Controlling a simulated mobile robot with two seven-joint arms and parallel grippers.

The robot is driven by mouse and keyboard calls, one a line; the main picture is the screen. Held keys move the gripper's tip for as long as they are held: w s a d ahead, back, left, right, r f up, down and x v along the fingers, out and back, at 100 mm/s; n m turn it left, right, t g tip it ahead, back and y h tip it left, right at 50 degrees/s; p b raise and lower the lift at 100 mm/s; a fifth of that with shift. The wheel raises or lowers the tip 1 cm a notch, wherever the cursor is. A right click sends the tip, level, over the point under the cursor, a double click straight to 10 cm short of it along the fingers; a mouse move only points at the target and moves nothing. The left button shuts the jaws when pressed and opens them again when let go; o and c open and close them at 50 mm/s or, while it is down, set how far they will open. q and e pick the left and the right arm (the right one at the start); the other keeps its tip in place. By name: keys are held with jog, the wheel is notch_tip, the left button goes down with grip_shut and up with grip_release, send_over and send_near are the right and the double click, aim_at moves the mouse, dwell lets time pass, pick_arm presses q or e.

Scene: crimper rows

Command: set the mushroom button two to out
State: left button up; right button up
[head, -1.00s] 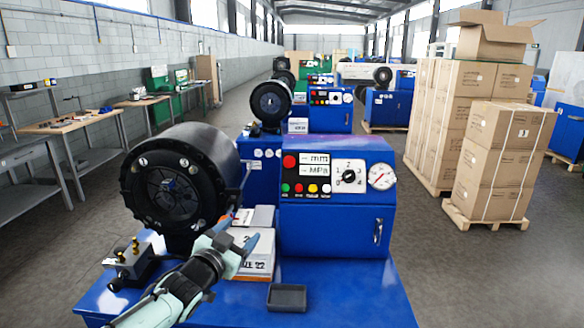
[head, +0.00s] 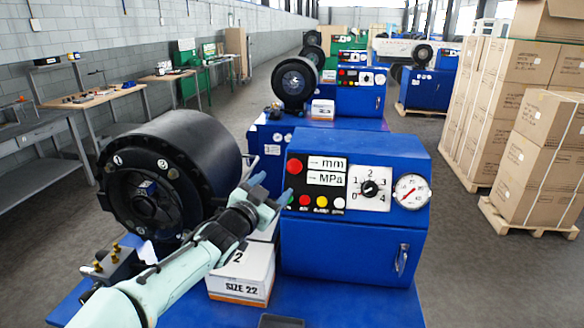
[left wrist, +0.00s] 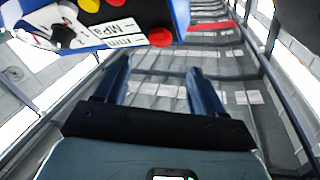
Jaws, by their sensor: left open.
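A large red mushroom button (head: 294,166) sits at the upper left of the nearest blue machine's control panel (head: 318,183). It also shows in the left wrist view (left wrist: 160,37), beside the mm and MPa labels, with the panel upside down. No number marks it, and I cannot tell whether it is in or out. My left gripper (head: 270,192) is open and empty, just left of and below this button, apart from it. In the left wrist view its two fingers (left wrist: 160,66) are spread, with the button beyond and between their tips. My right gripper is not in view.
Beside the button are several small coloured buttons (head: 321,202), a rotary dial (head: 370,188) and a gauge (head: 411,191). The black crimping head (head: 145,195) stands left of my arm. A SIZE 22 box (head: 241,277) lies below it. Similar machines (head: 360,90) stand behind.

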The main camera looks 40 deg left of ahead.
aim_at(293, 168)
pick_arm(q)
jog(key=p+x, duration=0.2)
jog(key=x, duration=0.8)
jog(key=shift+w, duration=0.2)
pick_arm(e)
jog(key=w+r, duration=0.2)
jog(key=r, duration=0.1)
